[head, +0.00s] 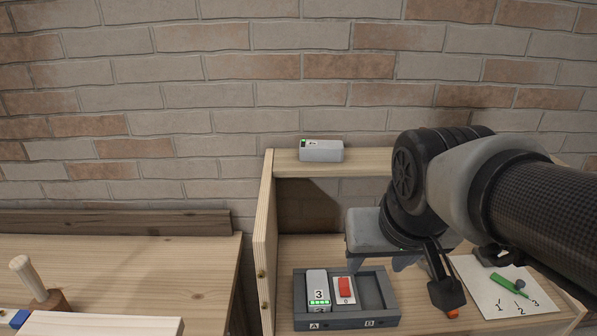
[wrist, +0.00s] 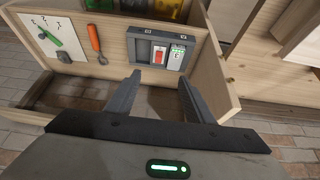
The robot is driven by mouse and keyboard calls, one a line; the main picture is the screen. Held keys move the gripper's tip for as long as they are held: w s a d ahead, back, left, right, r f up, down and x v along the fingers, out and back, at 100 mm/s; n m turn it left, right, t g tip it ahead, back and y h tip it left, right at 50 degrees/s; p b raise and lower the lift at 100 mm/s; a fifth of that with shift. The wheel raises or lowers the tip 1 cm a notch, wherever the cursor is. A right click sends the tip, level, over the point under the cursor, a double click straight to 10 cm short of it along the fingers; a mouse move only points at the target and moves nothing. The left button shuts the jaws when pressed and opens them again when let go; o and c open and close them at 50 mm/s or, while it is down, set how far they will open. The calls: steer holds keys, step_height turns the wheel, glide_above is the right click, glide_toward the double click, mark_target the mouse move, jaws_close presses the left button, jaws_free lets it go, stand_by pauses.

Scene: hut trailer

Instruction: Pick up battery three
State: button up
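Battery three (head: 318,288) is a light grey block marked "3" with a green-lit strip. It stands in slot A, the left side of a dark grey holder (head: 345,323); it also shows at the right side of the holder in the wrist view (wrist: 177,55). A red switch (head: 345,288) sits beside it, and slot B at the right looks empty. My gripper (head: 382,266) is above and behind the holder, to the right of the battery in the head view.
Another grey battery (head: 321,152) lies on the upper wooden shelf (head: 285,163). A numbered paper (head: 485,292) with a green marker and an orange-handled tool (head: 450,312) lie right of the holder. A wooden side panel (head: 265,240) bounds the left; a separate table (head: 150,270) stands beyond.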

steer(key=w+a+f+b, duration=0.1)
steer(key=w+a+f, duration=0.1)
steer(key=w+f, duration=0.45)
steer(key=g+b, duration=0.1)
steer(key=b, duration=0.1)
glide_toward(318, 287)
steer(key=shift+b+x, duration=0.35)
steer(key=shift+x, duration=3.75)
steer(key=shift+f+b, duration=0.1)
steer(key=shift+b, duration=0.25)
steer(key=shift+c, duration=0.3)
steer(key=c, duration=0.9)
